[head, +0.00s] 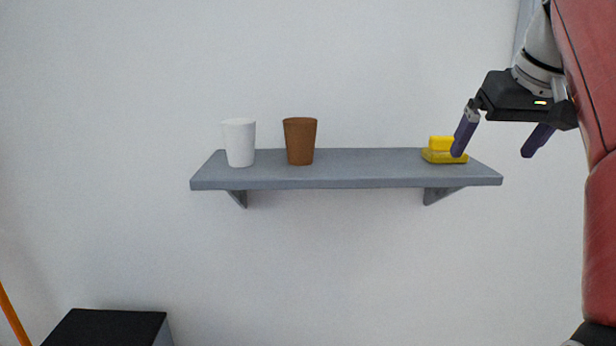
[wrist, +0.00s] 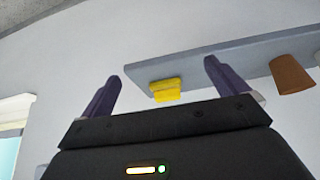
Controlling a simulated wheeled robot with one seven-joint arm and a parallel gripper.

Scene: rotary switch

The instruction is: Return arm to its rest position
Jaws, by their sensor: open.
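My gripper (head: 497,150) is in the upper right of the head view, its two purple fingers spread apart with nothing between them. One fingertip overlaps the yellow switch (head: 442,151) in the head view; I cannot tell from this view whether they touch. In the wrist view my gripper (wrist: 162,72) shows both fingers apart, and the yellow switch (wrist: 165,90) appears beyond and between them. The switch sits on the right end of a grey shelf (head: 350,172).
A white cup (head: 240,143) and a brown cup (head: 300,141) stand on the shelf's left half. The shelf is bare between the brown cup and the switch. A black-topped box (head: 105,328) and an orange pole (head: 12,315) are at lower left.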

